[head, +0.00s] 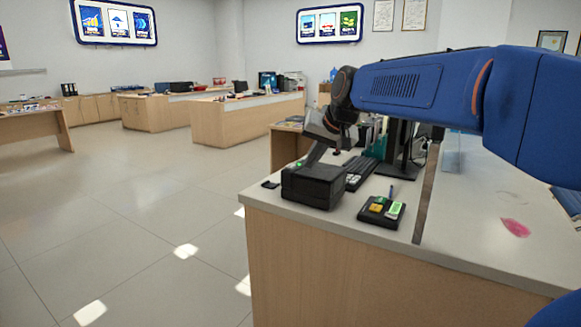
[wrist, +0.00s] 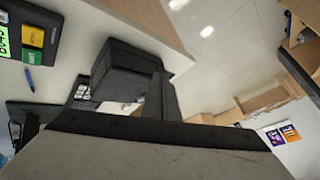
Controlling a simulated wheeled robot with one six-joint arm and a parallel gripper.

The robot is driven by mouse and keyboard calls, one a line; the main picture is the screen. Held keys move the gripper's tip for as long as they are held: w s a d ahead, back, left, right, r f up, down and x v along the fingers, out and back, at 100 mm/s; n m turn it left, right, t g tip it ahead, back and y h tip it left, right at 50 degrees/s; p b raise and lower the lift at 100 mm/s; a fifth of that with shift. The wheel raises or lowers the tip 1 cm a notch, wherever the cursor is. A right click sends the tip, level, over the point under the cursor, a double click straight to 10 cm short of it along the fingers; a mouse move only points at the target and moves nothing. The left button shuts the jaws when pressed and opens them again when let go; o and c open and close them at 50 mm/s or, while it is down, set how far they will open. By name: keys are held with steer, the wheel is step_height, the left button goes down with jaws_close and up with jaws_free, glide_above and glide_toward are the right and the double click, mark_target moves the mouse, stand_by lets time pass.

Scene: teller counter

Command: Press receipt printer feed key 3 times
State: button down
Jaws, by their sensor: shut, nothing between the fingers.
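The black receipt printer (head: 314,188) stands on the counter near its left front corner. A small green light (head: 298,163) shows at its far top edge; I cannot make out the feed key itself. My gripper (head: 310,163) is shut and empty, pointing down at the far top of the printer. Its tip is at or just above the printer; I cannot tell whether it touches. In the wrist view the printer (wrist: 125,70) lies just left of the dark shut fingers (wrist: 164,88), which hide part of it.
A keyboard (head: 360,172) and a monitor (head: 398,150) stand behind the printer. A black tray with coloured cards (head: 381,211) lies to its right, a blue pen (wrist: 30,80) beside it. The counter's left edge (head: 262,196) is close to the printer.

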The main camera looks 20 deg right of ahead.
step_height(320, 180, up, 5)
steer(key=m+t+y, duration=0.1)
steer(key=m, duration=0.1)
glide_above(292, 166)
steer(key=shift+s+d+r, duration=0.1)
steer(key=shift+r, duration=0.05)
steer(key=shift+f, duration=4.4)
steer(key=shift+f, duration=0.25)
steer(key=shift+f, duration=0.2)
steer(key=shift+f, duration=0.45)
steer(key=shift+r, duration=0.9)
